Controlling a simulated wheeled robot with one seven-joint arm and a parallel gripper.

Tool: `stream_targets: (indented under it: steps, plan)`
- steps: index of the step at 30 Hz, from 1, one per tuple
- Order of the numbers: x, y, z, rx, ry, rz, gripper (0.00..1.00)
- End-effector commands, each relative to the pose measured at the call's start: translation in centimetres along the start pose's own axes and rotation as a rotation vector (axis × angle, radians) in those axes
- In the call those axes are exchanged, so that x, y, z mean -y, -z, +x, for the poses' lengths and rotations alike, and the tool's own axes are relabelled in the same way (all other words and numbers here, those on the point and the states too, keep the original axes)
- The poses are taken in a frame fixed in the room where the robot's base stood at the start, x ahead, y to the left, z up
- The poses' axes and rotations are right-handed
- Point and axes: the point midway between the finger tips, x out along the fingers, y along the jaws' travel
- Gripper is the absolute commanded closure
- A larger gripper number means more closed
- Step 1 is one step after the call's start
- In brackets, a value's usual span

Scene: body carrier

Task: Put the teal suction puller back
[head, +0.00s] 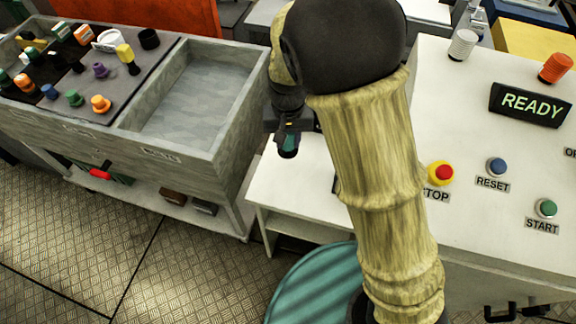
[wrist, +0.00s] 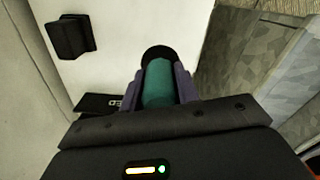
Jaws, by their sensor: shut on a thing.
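My gripper (wrist: 158,92) is shut on the teal suction puller (wrist: 158,78), a teal cylinder with a black round end. The purple-grey fingers sit on both sides of it. In the head view my gripper (head: 289,127) hangs at the left part of the white table (head: 290,185), with the teal puller (head: 288,149) pointing down. I cannot tell whether the puller touches the table. In the wrist view a black plate (wrist: 93,103) with partly hidden letters lies on the white surface (wrist: 120,40), beside the gripper. My arm hides part of the table.
A black block (wrist: 69,37) stands on the white surface. To the left is a grey bench with an empty basin (head: 195,95) and a dark tray (head: 95,108) of coloured knobs. Stop (head: 441,173), reset (head: 496,167) and start (head: 546,208) buttons and a READY sign (head: 531,104) are right.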

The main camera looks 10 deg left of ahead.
Motion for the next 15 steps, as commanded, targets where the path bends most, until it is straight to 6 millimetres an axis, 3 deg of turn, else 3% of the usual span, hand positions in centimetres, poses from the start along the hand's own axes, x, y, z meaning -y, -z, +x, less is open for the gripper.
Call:
stream_targets:
  steps: [5, 15]
  plan:
    - [-0.1, 0.0, 0.5, 0.001, 0.000, 0.003, 1.00]
    - [0.0, 0.0, 4.9, 0.002, -0.001, 0.000, 1.00]
